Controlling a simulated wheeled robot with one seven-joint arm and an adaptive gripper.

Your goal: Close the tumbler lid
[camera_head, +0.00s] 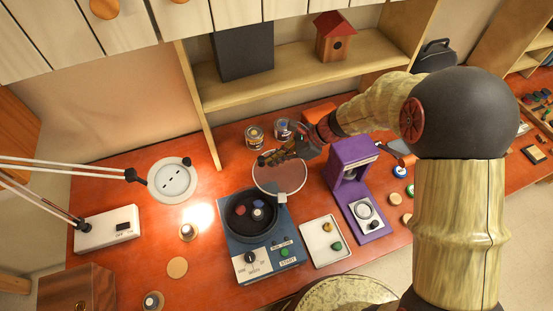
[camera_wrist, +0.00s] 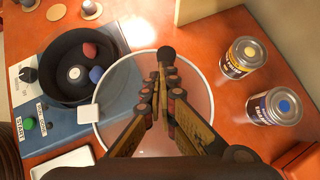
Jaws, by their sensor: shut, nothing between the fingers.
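The tumbler (camera_head: 265,235) is a blue box with a dark round drum (camera_head: 250,213) on top. A red and a blue stone lie inside the drum, and they also show in the wrist view (camera_wrist: 96,74). The round translucent lid (camera_head: 281,178) stands open at the drum's far right side, with a small white tab (camera_wrist: 89,115) on its rim. My gripper (camera_head: 266,159) is shut and empty. In the head view its tip is at the lid's upper edge. In the wrist view my gripper (camera_wrist: 161,80) overlaps the lid; I cannot tell whether they touch.
Two cans (camera_wrist: 240,58) (camera_wrist: 273,107) stand beyond the lid. A purple machine (camera_head: 354,185) stands right of the tumbler, and a white tray (camera_head: 322,241) with stones lies beside it. A lamp (camera_head: 172,180) reaches over the left side.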

